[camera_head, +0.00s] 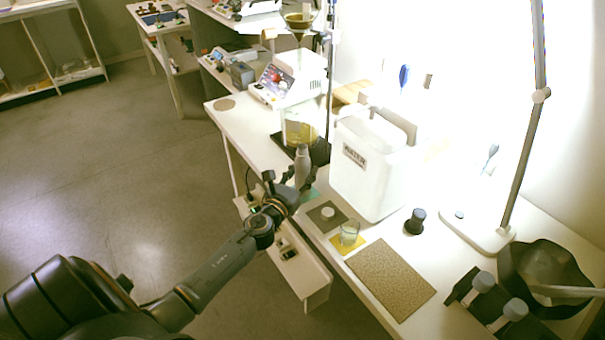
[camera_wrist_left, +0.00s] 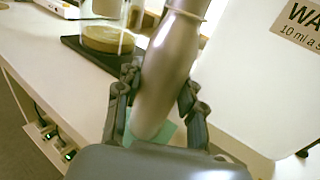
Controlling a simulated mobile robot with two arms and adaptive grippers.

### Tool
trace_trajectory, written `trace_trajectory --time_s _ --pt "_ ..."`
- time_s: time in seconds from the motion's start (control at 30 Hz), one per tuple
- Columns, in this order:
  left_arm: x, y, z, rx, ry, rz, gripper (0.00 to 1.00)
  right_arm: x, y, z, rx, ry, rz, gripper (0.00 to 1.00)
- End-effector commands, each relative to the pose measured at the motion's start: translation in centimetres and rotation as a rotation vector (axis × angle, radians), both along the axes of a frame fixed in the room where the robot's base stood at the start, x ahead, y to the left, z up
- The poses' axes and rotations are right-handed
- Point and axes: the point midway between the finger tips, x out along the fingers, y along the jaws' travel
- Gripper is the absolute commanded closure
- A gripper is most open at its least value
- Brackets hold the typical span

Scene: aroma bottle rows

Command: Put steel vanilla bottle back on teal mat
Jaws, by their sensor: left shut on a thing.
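The steel bottle (camera_head: 302,160) is upright in my left gripper (camera_head: 299,178), beside the white water tank. It also shows in the left wrist view (camera_wrist_left: 168,70), with a finger on each side of its body. The teal mat (camera_head: 311,195) lies on the bench at the bottle's base, partly hidden by the gripper and bottle. Teal patches of it (camera_wrist_left: 168,131) show around the bottle's lower end in the left wrist view. I cannot tell whether the base touches the mat. My right gripper is not in view.
The white water tank (camera_head: 374,170) stands close to the right. A glass vessel (camera_head: 300,128) on a dark base is behind. A grey mat (camera_head: 327,227) with a white-topped item, a glass beaker (camera_head: 349,233) on a yellow mat, and a brown mat (camera_head: 391,279) lie nearer.

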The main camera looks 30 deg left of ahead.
Motion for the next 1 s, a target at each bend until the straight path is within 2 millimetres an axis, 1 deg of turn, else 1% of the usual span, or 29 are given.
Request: trace_trajectory --time_s 0.07,0.1,0.17,0.2,0.47,0.57,0.67,0.9,1.0 --pt "0.0 0.0 -0.4 0.000 -0.001 0.000 1.00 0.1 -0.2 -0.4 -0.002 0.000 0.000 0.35" --pt "0.0 0.0 -0.3 0.000 0.000 0.000 0.56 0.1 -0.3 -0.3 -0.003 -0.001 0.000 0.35" --pt "0.0 0.0 -0.2 0.000 0.000 0.000 0.43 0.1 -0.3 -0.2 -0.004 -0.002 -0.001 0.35" --pt "0.0 0.0 -0.2 0.000 0.000 0.000 0.39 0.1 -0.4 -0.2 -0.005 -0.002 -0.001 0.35" --pt "0.0 0.0 -0.2 0.000 0.000 0.000 0.39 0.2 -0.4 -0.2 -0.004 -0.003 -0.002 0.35" --pt "0.0 0.0 0.3 0.000 0.000 0.000 0.39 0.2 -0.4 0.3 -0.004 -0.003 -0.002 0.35" --pt "-1.2 -0.2 -0.1 0.001 0.002 0.000 0.39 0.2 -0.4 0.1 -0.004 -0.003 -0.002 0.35" --pt "-5.3 -0.7 -0.1 0.000 0.002 -0.001 0.39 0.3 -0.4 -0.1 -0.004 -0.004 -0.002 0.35" --pt "-6.4 -0.9 0.0 0.000 0.001 0.000 0.39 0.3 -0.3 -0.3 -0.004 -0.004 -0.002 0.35"
